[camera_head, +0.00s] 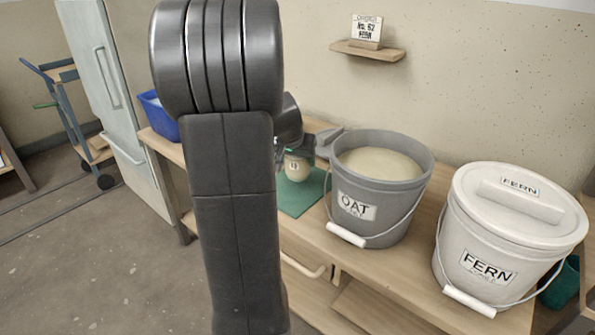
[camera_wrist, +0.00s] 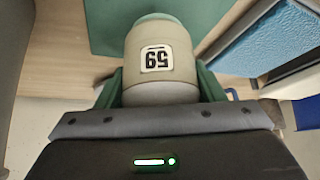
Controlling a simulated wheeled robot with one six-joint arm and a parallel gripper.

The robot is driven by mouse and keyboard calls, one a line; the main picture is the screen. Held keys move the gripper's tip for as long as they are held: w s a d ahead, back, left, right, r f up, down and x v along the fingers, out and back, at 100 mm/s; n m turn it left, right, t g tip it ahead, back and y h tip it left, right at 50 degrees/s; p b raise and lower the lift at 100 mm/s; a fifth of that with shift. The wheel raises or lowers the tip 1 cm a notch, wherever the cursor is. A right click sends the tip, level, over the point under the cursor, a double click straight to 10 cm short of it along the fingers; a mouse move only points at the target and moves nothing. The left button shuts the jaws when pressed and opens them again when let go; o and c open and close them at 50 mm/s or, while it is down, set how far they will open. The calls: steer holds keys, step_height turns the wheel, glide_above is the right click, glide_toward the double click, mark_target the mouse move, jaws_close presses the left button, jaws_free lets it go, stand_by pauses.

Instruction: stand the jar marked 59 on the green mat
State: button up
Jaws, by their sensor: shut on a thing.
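The jar (camera_wrist: 160,38), pale with a grey lower band, bears a label reading 59, upside down in the wrist view. My gripper (camera_wrist: 160,86) is shut on it, one green finger on each side. In the head view the jar (camera_head: 297,167) shows below my wrist, over the far part of the green mat (camera_head: 298,202). The mat also shows behind the jar in the wrist view (camera_wrist: 105,25). I cannot tell whether the jar's base touches the mat. My arm hides part of the mat's left side in the head view.
An open grey bucket (camera_head: 392,205) marked OAT, with pale contents, stands just right of the mat. A lidded white bucket (camera_head: 500,245) marked FERN stands farther right. A blue crate (camera_head: 158,115) is at the table's left end. A wall shelf (camera_head: 367,50) holds a card reading No. 62 FERN.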

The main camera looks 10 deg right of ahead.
mark_target(297, 166)
steer(key=shift+f+b, duration=0.3)
steer(key=shift+f, duration=1.15)
steer(key=shift+f, duration=0.15)
steer(key=o, duration=1.2)
steer(key=shift+r, duration=0.4)
steer(key=p+v, duration=0.3)
steer(key=v, duration=0.8)
steer(key=shift+s+a+r, duration=0.15)
steer(key=shift+r, duration=0.05)
